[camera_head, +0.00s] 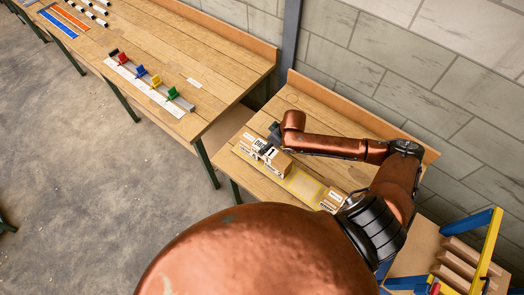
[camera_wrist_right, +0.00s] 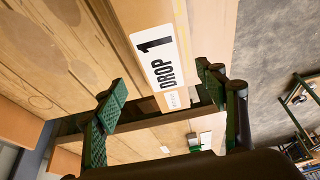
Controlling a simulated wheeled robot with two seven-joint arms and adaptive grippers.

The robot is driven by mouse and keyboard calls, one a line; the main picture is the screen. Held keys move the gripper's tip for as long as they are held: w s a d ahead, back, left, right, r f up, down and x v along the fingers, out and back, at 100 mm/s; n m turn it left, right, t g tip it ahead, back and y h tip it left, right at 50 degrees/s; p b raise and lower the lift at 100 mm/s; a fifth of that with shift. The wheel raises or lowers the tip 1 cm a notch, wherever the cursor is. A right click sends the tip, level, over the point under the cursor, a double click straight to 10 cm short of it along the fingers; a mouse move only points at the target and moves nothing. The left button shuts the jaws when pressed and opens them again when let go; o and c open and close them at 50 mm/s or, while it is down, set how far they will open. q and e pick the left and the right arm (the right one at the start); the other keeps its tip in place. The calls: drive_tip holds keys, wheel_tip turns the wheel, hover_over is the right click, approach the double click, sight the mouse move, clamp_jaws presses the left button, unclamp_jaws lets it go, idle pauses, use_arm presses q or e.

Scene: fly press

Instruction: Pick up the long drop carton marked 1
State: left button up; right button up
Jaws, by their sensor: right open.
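The long drop carton marked 1 is a brown box with a white label reading "DROP 1". It fills the upper middle of the right wrist view (camera_wrist_right: 180,15), its label facing the camera. In the head view a carton with a white, black-lettered label (camera_head: 279,160) stands on the far bench beside my right arm's end. My right gripper (camera_wrist_right: 158,88) is open, its green-padded fingers to either side of the carton's near end in the picture, with gaps showing. In the head view the gripper is mostly hidden by its arm and the cartons. My left gripper is not in view.
Another carton (camera_head: 333,200) stands farther right on the bench (camera_head: 310,105), which has yellow-marked areas. A longer bench (camera_head: 215,60) holds a rail with coloured clips (camera_head: 155,80). A block wall (camera_head: 380,65) rises behind. A blue and yellow rack (camera_head: 485,245) stands at lower right.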

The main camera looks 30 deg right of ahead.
drive_tip(key=x, duration=0.6)
drive_tip(key=shift+f+p, duration=0.15)
drive_tip(key=shift+p, duration=0.2)
drive_tip(key=shift+s+a, duration=0.1)
drive_tip(key=c, duration=1.7)
